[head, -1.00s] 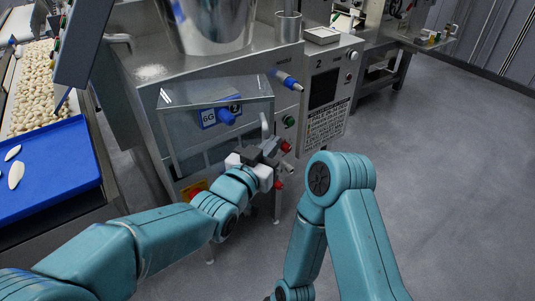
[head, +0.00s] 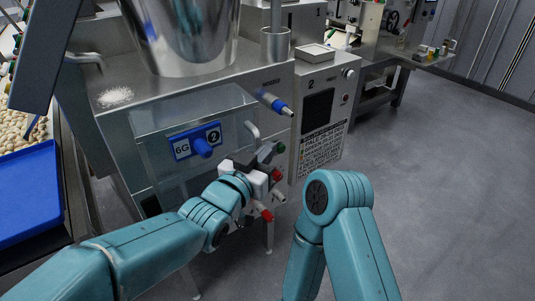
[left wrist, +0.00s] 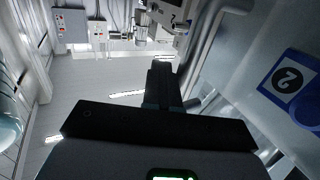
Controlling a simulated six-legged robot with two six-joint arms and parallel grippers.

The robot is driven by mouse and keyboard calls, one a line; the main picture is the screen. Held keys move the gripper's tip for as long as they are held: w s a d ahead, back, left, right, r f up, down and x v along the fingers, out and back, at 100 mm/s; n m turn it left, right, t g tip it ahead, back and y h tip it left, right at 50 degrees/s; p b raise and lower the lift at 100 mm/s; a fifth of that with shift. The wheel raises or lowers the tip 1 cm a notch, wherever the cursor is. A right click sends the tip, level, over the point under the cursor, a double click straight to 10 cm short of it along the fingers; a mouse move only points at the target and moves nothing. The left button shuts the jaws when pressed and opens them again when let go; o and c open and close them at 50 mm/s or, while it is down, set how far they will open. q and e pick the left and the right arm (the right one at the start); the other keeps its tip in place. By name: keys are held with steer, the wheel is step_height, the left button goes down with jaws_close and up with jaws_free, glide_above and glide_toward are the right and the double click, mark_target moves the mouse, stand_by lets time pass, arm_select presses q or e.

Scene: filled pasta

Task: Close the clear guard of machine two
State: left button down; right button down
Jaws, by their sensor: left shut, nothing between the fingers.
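Machine two has a white front panel (head: 322,75) marked 2. Its clear guard (head: 235,103) is a see-through box-like cover under the steel top, bearing a blue 6G/2 tag (head: 196,142). A pale curved handle (head: 252,131) shows at its right side; I cannot tell how far the guard stands open. My left gripper (head: 264,157) is shut and empty just below the handle, in front of the guard's right side. In the left wrist view the shut fingers (left wrist: 162,80) lie left of a grey bar and the blue 2 tag (left wrist: 288,80). My right gripper is out of view.
Red and green knobs (head: 265,214) sit close to my left gripper. A steel hopper (head: 185,35) stands on top. A blue tray (head: 30,190) is at the left. The floor at right is clear.

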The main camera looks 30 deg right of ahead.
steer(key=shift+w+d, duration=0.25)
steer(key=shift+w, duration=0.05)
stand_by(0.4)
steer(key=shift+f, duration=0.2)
